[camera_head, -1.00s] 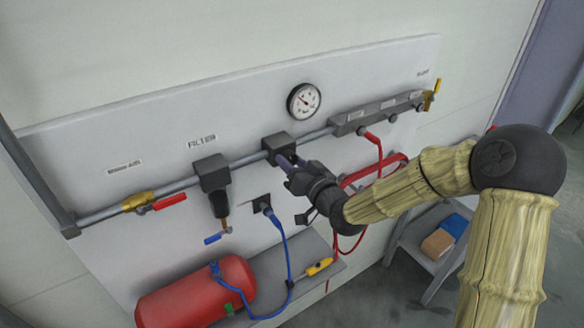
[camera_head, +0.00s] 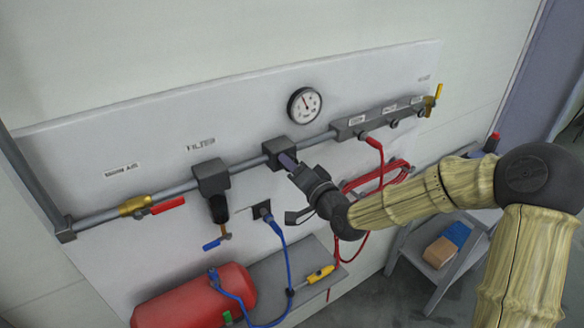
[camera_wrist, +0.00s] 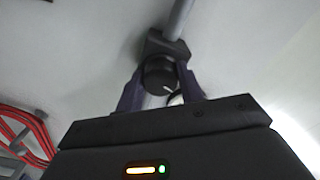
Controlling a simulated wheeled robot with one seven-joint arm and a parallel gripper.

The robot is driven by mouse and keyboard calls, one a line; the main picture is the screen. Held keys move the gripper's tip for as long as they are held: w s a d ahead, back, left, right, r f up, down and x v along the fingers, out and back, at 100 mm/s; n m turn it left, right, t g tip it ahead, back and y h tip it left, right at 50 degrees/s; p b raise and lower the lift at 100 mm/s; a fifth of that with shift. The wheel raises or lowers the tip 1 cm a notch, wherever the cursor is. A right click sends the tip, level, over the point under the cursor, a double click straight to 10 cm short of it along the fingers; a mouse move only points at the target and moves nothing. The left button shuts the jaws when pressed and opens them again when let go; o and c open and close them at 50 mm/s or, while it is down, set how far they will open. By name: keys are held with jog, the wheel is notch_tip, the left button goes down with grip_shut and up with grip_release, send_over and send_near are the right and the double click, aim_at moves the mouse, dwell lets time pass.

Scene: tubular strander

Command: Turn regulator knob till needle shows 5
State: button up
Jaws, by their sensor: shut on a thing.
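The regulator (camera_head: 281,150) is a dark block on the grey pipe, below the round white gauge (camera_head: 305,105). The gauge's needle points up and a little left; its numbers are too small to read. My gripper (camera_head: 290,161) is at the regulator's lower front. In the wrist view, my gripper's two purple fingers (camera_wrist: 160,90) are shut on the black regulator knob (camera_wrist: 158,75), one on each side. A white mark shows on the knob's face. The regulator body (camera_wrist: 166,45) is behind it. In the head view the knob is hidden by my gripper.
A filter (camera_head: 211,178) and a red-handled valve (camera_head: 150,206) sit left along the pipe. A blue hose (camera_head: 283,245) hangs below, above a red tank (camera_head: 195,298). A red hose coil (camera_head: 375,180) hangs right, close behind my arm. A small stepped stand (camera_head: 425,270) is at lower right.

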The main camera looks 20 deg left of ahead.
jog(key=o, duration=1)
jog(key=shift+d, duration=0.15)
jog(key=shift+b+v, duration=3.95)
jog(key=shift+v, duration=4.65)
